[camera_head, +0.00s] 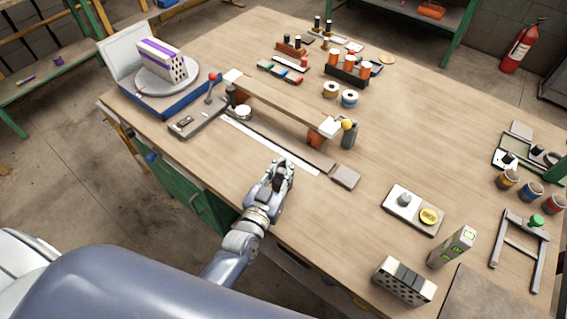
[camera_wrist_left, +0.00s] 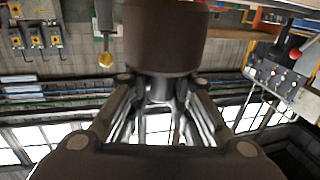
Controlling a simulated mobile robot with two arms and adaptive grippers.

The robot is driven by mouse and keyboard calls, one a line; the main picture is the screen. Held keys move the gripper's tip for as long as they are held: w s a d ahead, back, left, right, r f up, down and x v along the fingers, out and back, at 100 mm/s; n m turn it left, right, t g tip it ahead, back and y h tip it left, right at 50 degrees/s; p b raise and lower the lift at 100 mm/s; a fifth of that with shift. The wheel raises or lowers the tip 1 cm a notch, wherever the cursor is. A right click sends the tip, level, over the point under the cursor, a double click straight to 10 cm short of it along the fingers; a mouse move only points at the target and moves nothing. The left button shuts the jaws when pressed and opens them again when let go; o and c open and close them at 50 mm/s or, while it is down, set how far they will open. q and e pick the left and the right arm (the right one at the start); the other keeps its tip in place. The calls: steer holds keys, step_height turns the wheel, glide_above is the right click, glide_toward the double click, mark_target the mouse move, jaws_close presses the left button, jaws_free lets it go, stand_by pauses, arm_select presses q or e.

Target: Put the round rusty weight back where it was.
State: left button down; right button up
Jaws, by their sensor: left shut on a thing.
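My left gripper (camera_head: 282,168) is low over the near edge of the workbench, in front of the long white strip. In the left wrist view, the gripper (camera_wrist_left: 160,82) is shut on a dark brown round block, which I take to be the round rusty weight (camera_wrist_left: 165,38). In the head view the weight is mostly hidden by the fingers, and I cannot tell whether it touches the bench. My right gripper is not in view.
A beam (camera_head: 280,103) on supports lies behind the gripper. A hollow brick (camera_head: 161,60) with purple bands stands on a round plate at the back left. A tray (camera_head: 399,222) with a grey weight and a yellow disc lies right. Bare wood (camera_head: 330,215) lies between.

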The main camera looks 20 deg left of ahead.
arm_select(q)
steer(key=shift+r, duration=0.25)
steer(key=shift+f, duration=0.35)
steer(key=shift+f+b, duration=0.2)
steer(key=shift+b, duration=0.15)
steer(key=c, duration=2)
jaws_free()
steer(key=shift+s+f, duration=0.1)
steer(key=shift+f, duration=0.15)
steer(key=o, duration=0.6)
steer(key=shift+c, duration=0.2)
